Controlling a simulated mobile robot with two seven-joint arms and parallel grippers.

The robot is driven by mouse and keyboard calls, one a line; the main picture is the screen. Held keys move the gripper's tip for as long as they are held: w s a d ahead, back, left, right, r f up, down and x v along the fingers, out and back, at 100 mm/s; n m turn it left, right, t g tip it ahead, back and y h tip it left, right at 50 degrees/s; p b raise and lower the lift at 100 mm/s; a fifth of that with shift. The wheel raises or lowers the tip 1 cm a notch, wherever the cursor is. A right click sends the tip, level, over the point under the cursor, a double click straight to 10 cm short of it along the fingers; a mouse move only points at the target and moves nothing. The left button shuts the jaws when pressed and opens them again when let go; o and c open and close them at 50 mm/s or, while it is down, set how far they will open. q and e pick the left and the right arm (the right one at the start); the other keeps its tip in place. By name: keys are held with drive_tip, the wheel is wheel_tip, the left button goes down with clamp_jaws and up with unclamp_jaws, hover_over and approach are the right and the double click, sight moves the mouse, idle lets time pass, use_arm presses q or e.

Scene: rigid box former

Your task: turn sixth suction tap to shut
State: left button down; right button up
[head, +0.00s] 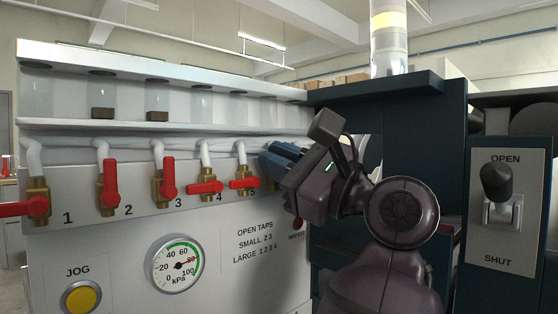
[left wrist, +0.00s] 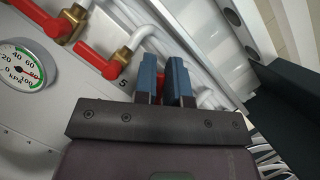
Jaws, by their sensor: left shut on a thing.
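The row of suction taps runs along the white panel (head: 215,215), each with a brass body and red handle. Tap 2 (head: 110,185) and tap 3 (head: 168,178) have upright handles; tap 1 (head: 22,209), tap 4 (head: 205,188) and tap 5 (head: 243,183) have sideways handles. Tap 5 also shows in the left wrist view (left wrist: 98,62). My left gripper (head: 274,160) is at the sixth tap's place, right of tap 5, and hides that tap. Its blue fingers (left wrist: 165,82) are closed on the tap's handle, with a narrow gap between them. My right gripper is out of view.
A pressure gauge (head: 175,263) and a yellow jog button (head: 81,298) sit below the taps. White hoses rise behind the taps. A dark cabinet (head: 410,130) stands close on the right, with an OPEN/SHUT lever (head: 497,182) beyond it.

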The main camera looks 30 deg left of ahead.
use_arm(q)
drive_tip(key=c, duration=1.2)
unclamp_jaws()
drive_tip(key=p+v, duration=0.1)
drive_tip(key=v, duration=1)
